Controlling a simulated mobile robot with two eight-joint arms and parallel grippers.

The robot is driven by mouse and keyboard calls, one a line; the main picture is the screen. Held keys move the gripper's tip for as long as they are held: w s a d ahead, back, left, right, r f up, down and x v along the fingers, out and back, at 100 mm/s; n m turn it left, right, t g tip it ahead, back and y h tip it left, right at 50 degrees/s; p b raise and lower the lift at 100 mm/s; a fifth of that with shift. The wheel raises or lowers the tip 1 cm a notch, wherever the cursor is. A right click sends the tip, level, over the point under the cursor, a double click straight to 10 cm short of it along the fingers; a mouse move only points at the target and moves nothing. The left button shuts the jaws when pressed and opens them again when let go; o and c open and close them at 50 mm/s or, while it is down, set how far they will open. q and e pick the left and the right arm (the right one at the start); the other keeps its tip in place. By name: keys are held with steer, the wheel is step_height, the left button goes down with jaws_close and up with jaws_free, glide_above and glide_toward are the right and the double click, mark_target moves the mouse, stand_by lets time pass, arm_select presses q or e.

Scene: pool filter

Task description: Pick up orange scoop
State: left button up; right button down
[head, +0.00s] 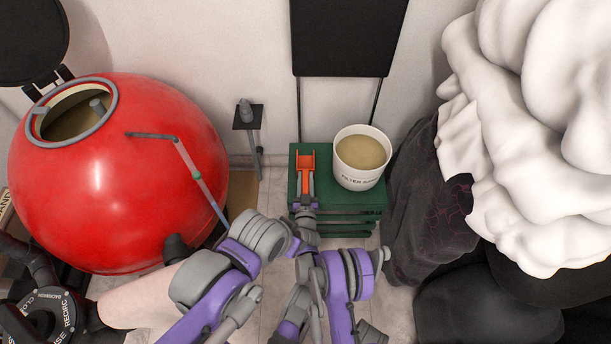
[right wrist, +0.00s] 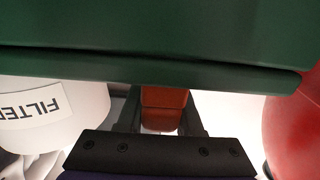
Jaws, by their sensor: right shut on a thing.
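The orange scoop (head: 305,160) is at the left part of the green crate's top (head: 341,151) in the head view, its open end toward the wall. My right gripper (head: 304,187) is shut on the scoop's near end. In the right wrist view the orange scoop (right wrist: 163,107) shows between the two dark fingers, with the green crate (right wrist: 160,65) close by. I cannot tell whether the scoop still touches the crate. I cannot make out my left gripper.
A white bucket labelled FILTER (head: 360,175), filled with tan material, stands right of the scoop on the crate. A large red tank (head: 120,190) with an open port is at the left. A dark chair with a white bundle (head: 540,130) crowds the right side.

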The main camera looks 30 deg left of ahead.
mark_target(306, 178)
step_height(306, 178, up, 10)
steer(key=p, duration=0.3)
stand_by(0.3)
stand_by(0.9)
